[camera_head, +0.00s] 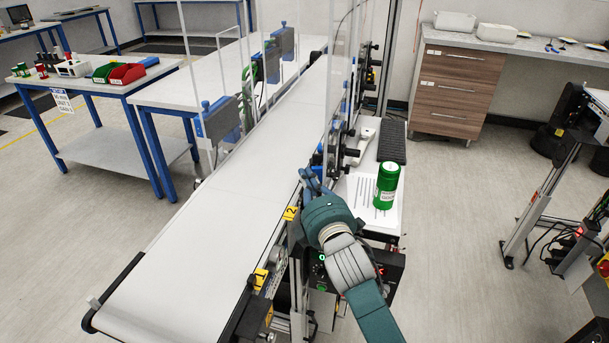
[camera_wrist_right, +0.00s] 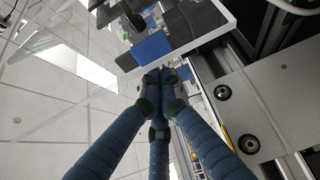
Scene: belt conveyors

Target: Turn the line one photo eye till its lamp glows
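My right gripper (camera_head: 308,176) is at the right-hand side rail of the long white conveyor belt (camera_head: 185,240), close to the foot of the clear guard panel. In the right wrist view its three blue fingers come together at the tips (camera_wrist_right: 163,76), with nothing clearly held between them. A blue block (camera_wrist_right: 152,47) on a dark grey housing is just beyond the fingertips there; I cannot tell whether they touch it. Black sensor mounts (camera_head: 351,152) line the rail past the gripper. I cannot pick out the line one photo eye or a glowing lamp on it. My left gripper is out of view.
A green can (camera_head: 386,186) stands on a paper sheet on the side shelf, near a dark keyboard (camera_head: 392,142). Clear guard panels (camera_head: 341,90) rise beside the belt. A yellow tag marked 2 (camera_head: 290,213) is on the near rail. The belt is empty.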

